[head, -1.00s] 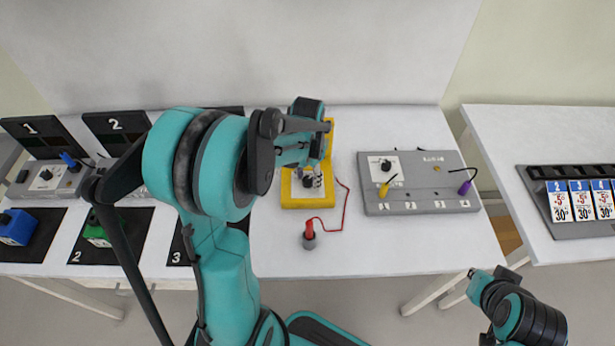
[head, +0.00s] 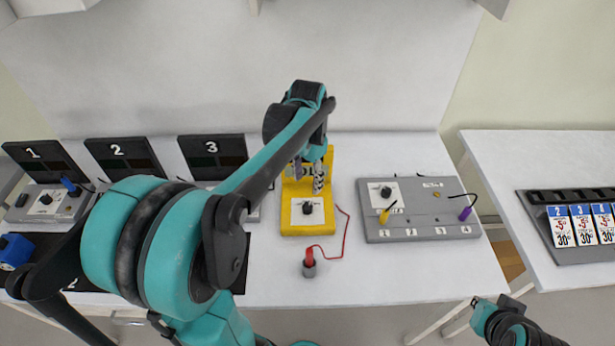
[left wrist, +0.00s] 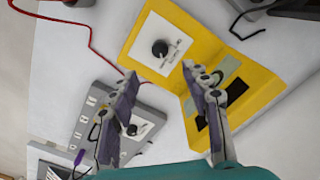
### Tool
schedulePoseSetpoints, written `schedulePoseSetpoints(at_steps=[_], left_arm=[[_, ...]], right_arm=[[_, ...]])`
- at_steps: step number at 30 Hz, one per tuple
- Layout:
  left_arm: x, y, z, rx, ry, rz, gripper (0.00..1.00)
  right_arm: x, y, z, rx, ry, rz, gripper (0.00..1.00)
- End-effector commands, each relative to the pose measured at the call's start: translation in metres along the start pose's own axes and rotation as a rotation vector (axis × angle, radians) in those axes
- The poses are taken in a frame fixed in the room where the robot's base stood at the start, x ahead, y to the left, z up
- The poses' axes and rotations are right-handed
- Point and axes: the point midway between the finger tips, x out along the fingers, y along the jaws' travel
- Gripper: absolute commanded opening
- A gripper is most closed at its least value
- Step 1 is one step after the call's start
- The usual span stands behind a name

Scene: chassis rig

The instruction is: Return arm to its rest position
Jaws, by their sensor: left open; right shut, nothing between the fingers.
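My left arm (head: 270,150) reaches over the table from the lower left in the head view. Its gripper (head: 308,182) is open and empty, over the upright rear part of the yellow meter box (head: 290,222). In the left wrist view the two fingers of the left gripper (left wrist: 160,78) are spread apart, with the yellow box (left wrist: 130,52) beyond them. The box's black knob (left wrist: 160,48) is clear of the fingers. At lower right in the head view part of my right arm (head: 510,322) shows; its gripper is not in view.
A red probe (head: 310,262) stands in a grey holder, wired to the yellow box. A grey panel (head: 410,225) with yellow and purple plugs lies to the right. Numbered black stations (head: 120,155) line the left.

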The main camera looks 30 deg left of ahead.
Motion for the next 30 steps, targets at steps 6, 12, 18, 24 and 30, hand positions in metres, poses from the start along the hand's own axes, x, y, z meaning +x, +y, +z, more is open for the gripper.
schedulePoseSetpoints(at_steps=[6,12,18,24,30], left_arm=[[-0.005,0.0,0.0,0.0,0.0,0.0,0.48],[-0.004,0.0,0.0,0.0,0.0,0.0,0.48],[-0.005,0.001,0.001,-0.001,0.003,-0.001,0.48],[-0.014,0.028,0.015,-0.033,0.09,-0.04,0.48],[-0.018,0.077,0.046,-0.11,0.295,-0.091,0.48]], right_arm=[[0.0,0.0,0.0,0.0,0.0,0.0,0.0],[0.0,0.0,0.0,0.0,0.0,0.0,0.0],[0.0,0.0,0.0,0.0,0.0,0.0,0.0],[0.0,0.0,0.0,0.0,0.0,0.0,0.0],[0.0,0.0,0.0,0.0,0.0,0.0,0.0]])
